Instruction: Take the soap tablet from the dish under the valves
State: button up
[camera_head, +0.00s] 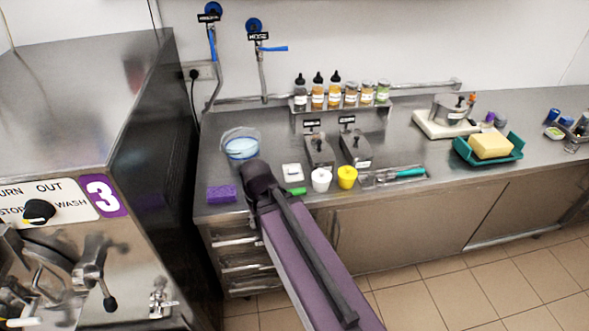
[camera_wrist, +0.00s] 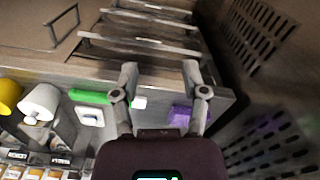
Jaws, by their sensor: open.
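My gripper (camera_wrist: 160,82) is open, its two fingers spread above the counter's front edge in the wrist view. In the head view its dark end (camera_head: 258,178) is over the counter's left part. A small white block (camera_wrist: 138,103) shows beside the left finger in the wrist view; it looks like the soap tablet, and whether a dish lies under it is hidden. My arm hides that spot in the head view. A square white dish-like piece (camera_head: 292,171) lies right of my gripper, also in the wrist view (camera_wrist: 90,116). The blue-handled valves (camera_head: 211,10) (camera_head: 255,27) are on the wall.
A purple sponge (camera_head: 221,193) lies left of my gripper and a clear tub (camera_head: 240,146) behind it. A green piece (camera_head: 297,191), white cup (camera_head: 321,179) and yellow cup (camera_head: 347,177) stand right. Drawers (camera_wrist: 140,40) are below the edge.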

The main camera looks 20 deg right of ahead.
jog(key=shift+a, duration=0.3)
jog(key=o, duration=0.5)
jog(key=shift+a, duration=0.1)
jog(key=w+d+f+n+h+b, duration=0.2)
jog(key=w+d+n+h+b, duration=0.1)
jog(key=w, duration=0.3)
jog(key=w+d+f+n+h+b, duration=0.2)
jog(key=w+d+n+h+b, duration=0.1)
jog(key=w+n+b, duration=0.2)
jog(key=w+d+f+n+h+b, duration=0.3)
jog(key=w+n+b, duration=0.1)
jog(key=w+n, duration=0.1)
jog(key=shift+w+d+t+b, duration=0.1)
jog(key=shift+w+t+b, duration=0.25)
jog(key=shift+w, duration=0.45)
jog(key=w+n+h+b, duration=0.1)
jog(key=w, duration=0.1)
jog(key=w+n+h+b, duration=0.1)
jog(key=w+n, duration=0.1)
jog(key=w+d+n+h+b, duration=0.1)
jog(key=w+n+b, duration=0.1)
jog(key=shift+d+r+h, duration=0.1)
jog(key=shift+r+h, duration=0.15)
jog(key=shift+h, duration=0.05)
jog(key=shift+w+r+n+t+h, duration=0.4)
jog(key=shift+w+n+h, duration=0.1)
jog(key=shift+w+n, duration=0.1)
jog(key=shift+d, duration=0.1)
